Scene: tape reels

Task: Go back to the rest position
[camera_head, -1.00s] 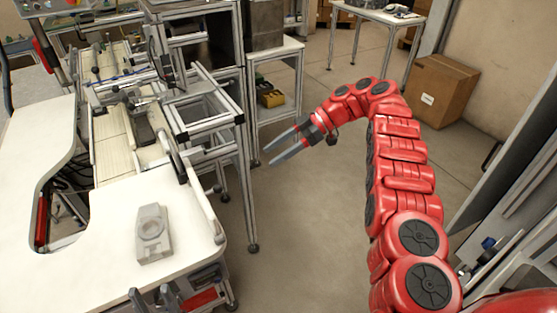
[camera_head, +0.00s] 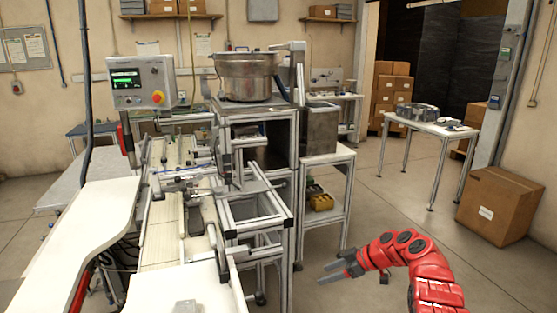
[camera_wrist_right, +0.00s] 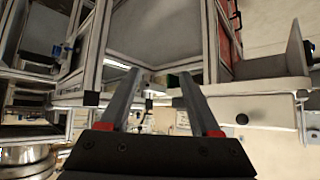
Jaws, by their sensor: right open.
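My right gripper (camera_head: 334,273) is at the lower right of the head view, at the end of my red arm. It is open and empty, over open floor to the right of the machine frame. In the right wrist view its two fingers (camera_wrist_right: 158,88) are spread with nothing held between them. My left gripper is not in view.
A white worktable (camera_head: 85,235) and a conveyor machine frame (camera_head: 255,205) stand at the left. A control panel (camera_head: 140,84) and a metal bowl (camera_head: 247,76) are behind. A cardboard box (camera_head: 498,205) sits on the floor at the right. The floor between is clear.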

